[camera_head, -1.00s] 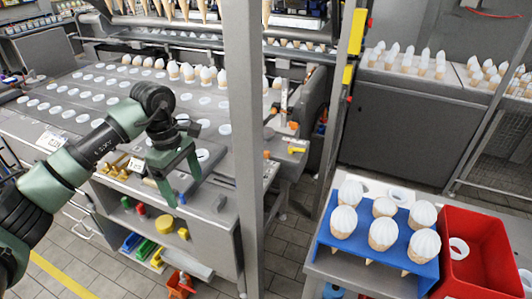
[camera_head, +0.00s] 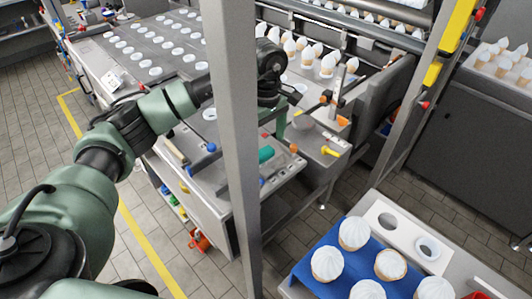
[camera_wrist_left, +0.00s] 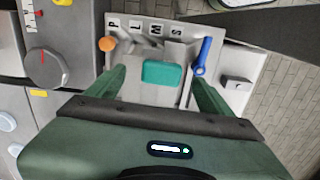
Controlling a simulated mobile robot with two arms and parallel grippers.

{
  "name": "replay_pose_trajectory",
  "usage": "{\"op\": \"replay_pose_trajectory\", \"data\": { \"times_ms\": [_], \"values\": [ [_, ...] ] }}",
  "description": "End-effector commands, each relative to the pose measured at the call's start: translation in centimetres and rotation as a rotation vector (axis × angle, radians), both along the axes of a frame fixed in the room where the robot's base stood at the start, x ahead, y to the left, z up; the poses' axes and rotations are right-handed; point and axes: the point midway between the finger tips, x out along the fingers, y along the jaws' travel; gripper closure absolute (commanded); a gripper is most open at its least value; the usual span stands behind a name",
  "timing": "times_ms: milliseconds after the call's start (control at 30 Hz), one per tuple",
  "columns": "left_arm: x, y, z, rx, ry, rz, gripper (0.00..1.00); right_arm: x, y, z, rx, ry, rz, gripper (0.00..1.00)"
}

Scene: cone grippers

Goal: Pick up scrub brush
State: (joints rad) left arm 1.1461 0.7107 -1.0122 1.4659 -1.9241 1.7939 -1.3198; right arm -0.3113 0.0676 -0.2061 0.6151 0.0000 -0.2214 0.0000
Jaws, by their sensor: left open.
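A small teal block (camera_wrist_left: 164,73), likely the scrub brush, lies on a light grey tray (camera_wrist_left: 128,93) in the left wrist view. It also shows on the counter's end, right of the post, in the head view (camera_head: 266,154). Its bristles cannot be made out. My left gripper (camera_wrist_left: 160,78) is open and empty, with a finger on each side of the block in the picture. In the head view the left gripper (camera_head: 281,125) is above the block, close to the post. My right gripper is in neither view.
A grey vertical post (camera_head: 233,150) stands in front of the counter. A blue-handled tool (camera_wrist_left: 203,55) and an orange knob (camera_wrist_left: 107,44) flank the block. A blue rack (camera_head: 305,275) of ice-cream cones stands at the lower right. Tiled floor is open at the left.

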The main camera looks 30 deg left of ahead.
Motion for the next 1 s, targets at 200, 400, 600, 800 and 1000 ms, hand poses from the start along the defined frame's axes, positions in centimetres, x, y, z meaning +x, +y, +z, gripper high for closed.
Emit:
{"op": "replay_pose_trajectory", "data": {
  "times_ms": [200,400,600,800,1000],
  "values": [
    [-0.4,0.9,-3.0,0.0,0.004,0.001,0.18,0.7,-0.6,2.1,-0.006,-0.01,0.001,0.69],
    [-0.3,0.9,-4.4,0.0,0.0,0.0,0.18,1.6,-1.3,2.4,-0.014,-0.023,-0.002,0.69],
    [-0.3,0.9,-4.4,0.0,0.0,0.0,0.27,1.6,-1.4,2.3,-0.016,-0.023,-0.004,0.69],
    [-0.2,0.9,-4.4,0.0,0.0,0.0,0.82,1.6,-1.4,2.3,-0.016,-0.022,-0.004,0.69],
    [-0.2,0.9,-4.3,0.0,-0.001,0.0,0.85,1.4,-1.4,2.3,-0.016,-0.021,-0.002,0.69]
  ]
}}
